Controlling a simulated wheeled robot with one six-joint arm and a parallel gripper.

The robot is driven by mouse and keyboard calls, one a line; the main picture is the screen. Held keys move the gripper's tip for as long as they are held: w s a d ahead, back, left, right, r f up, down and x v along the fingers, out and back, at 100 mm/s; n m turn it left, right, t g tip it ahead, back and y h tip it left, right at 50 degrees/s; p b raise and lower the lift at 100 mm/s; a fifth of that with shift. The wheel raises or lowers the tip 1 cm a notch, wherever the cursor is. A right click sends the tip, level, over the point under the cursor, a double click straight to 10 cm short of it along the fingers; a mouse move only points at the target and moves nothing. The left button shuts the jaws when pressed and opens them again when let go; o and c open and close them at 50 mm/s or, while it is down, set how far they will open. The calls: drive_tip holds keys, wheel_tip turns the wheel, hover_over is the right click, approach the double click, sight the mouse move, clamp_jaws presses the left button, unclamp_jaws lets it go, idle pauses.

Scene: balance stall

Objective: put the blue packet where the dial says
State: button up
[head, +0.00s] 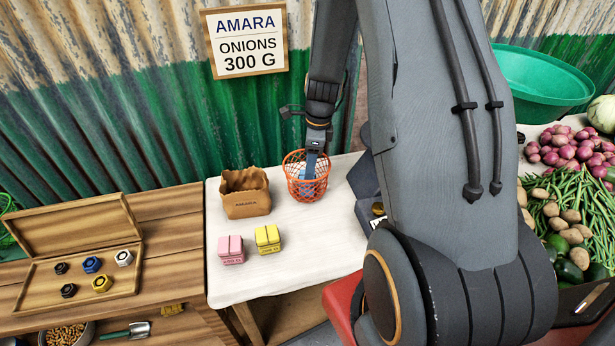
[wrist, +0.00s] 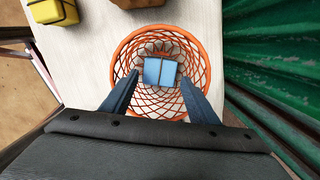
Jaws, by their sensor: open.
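The blue packet (wrist: 160,72) lies inside the orange wire basket (wrist: 121,50), seen from above in the wrist view. My gripper (wrist: 158,80) is open, its two fingers pointing down over the basket on either side of the packet. Whether the fingers touch the packet I cannot tell. In the head view the basket (head: 294,184) stands on the white table, with my gripper (head: 311,160) reaching down into it. A dark grey device (head: 366,188) beside the basket is mostly hidden by my arm. No dial reading is visible.
A sign (head: 246,42) reads "AMARA ONIONS 300 G". An open wooden box (head: 85,270) holds several hex pieces. The table's front is clear.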

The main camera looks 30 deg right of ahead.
drive_tip(key=r, duration=0.4)
drive_tip(key=shift+s+d+r+b, duration=0.2)
drive_tip(key=shift+r+b, duration=0.1)
drive_tip(key=shift+b, duration=0.1)
drive_tip(key=s+a+r+n, duration=0.5)
drive_tip(key=s+n, duration=0.3)
drive_tip(key=n, duration=0.4)
drive_tip(key=s+a+r+n+h, duration=0.1)
drive_tip(key=s+a+r+n, duration=0.4)
drive_tip(key=n, duration=0.7)
drive_tip(key=s+a, duration=0.2)
drive_tip(key=s, duration=0.1)
drive_tip(key=shift+a+t, duration=0.15)
drive_tip(key=shift+t, duration=0.15)
drive_tip(key=shift+s, duration=0.1)
